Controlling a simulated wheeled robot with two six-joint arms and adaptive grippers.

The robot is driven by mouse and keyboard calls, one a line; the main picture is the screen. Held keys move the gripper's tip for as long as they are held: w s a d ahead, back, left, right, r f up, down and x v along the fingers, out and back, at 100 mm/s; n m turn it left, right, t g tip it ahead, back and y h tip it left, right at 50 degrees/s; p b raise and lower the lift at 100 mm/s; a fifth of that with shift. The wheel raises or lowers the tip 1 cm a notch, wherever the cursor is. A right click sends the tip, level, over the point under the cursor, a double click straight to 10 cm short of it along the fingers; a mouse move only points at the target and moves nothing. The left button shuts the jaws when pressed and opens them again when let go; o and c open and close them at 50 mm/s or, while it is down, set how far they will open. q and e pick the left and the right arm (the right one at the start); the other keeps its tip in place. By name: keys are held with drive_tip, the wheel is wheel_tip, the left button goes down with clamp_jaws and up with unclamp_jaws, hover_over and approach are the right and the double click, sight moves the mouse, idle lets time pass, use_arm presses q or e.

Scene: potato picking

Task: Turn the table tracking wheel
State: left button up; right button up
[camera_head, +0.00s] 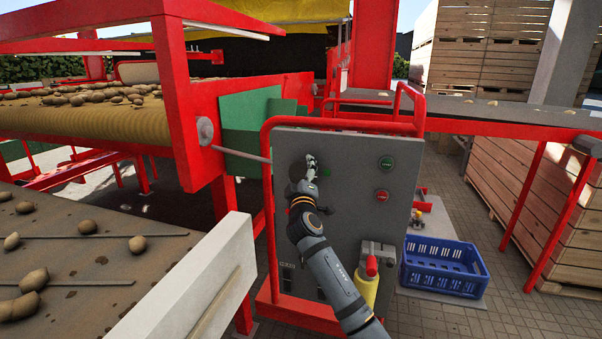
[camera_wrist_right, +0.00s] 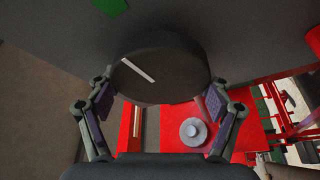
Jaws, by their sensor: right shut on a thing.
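The table tracking wheel is a round black knob (camera_wrist_right: 160,68) with a white line across its face, on the grey control panel (camera_head: 345,225). The line slants down to the right in the right wrist view. My right gripper (camera_head: 312,163) is at the upper left of the panel and is shut on the wheel, with a finger pad on either side of it (camera_wrist_right: 160,100). In the head view the gripper mostly hides the wheel. My left gripper is not in view.
A green button (camera_head: 386,163) and a red button (camera_head: 382,196) sit on the panel right of my gripper. A red rail (camera_head: 340,123) frames the panel. Potato conveyors (camera_head: 100,110) are at left. A blue crate (camera_head: 443,268) stands on the floor at right.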

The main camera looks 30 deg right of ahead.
drive_tip(key=o, duration=1.1)
drive_tip(key=v, duration=1.2)
